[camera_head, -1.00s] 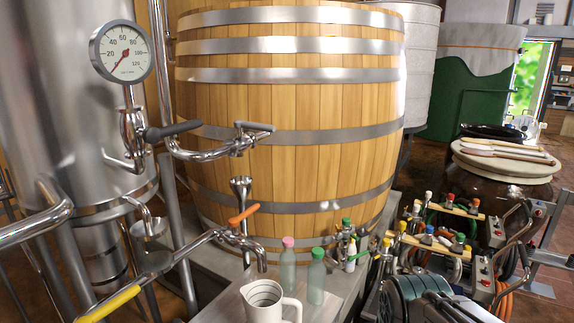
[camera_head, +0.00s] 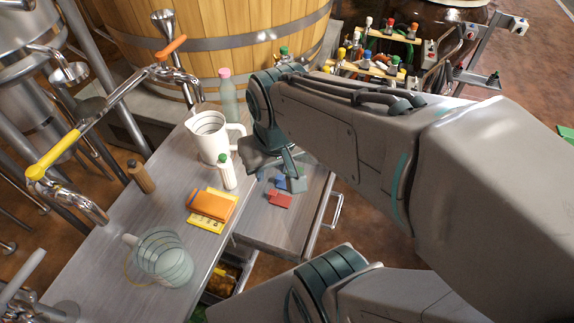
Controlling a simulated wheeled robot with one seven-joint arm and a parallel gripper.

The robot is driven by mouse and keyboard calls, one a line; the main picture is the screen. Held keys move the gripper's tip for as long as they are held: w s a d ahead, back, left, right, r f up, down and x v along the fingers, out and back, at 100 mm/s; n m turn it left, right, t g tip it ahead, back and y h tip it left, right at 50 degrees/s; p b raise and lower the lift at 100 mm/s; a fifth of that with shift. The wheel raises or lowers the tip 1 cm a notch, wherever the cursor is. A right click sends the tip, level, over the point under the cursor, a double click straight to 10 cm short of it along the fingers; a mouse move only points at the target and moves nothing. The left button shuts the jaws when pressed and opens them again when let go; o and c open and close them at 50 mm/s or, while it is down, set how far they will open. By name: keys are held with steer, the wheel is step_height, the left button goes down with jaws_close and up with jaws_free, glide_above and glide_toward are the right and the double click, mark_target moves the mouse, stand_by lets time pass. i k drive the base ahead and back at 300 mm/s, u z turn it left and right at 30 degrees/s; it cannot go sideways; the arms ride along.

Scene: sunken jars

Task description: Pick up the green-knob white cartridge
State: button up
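A white cartridge with a green knob (camera_head: 227,175) stands on the grey counter, just in front of the white pitcher. My gripper (camera_head: 287,172) is to its right, above the open drawer's left part, with a visible gap between them. The gripper is seen from behind and partly covered by my arm. Its fingers are small and dark here, and I cannot tell whether they are open or shut.
The white pitcher (camera_head: 208,136) and a pink-capped bottle (camera_head: 228,98) stand behind. Orange and yellow pads (camera_head: 211,207), a clear jug (camera_head: 164,257) and a wooden cylinder (camera_head: 141,176) are on the counter. The open drawer (camera_head: 270,222) holds red and blue pieces.

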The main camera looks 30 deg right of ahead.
mark_target(224, 164)
steer(key=u, duration=1.6)
steer(key=k, duration=0.9)
steer(key=z, duration=1.6)
steer(key=i, duration=0.45)
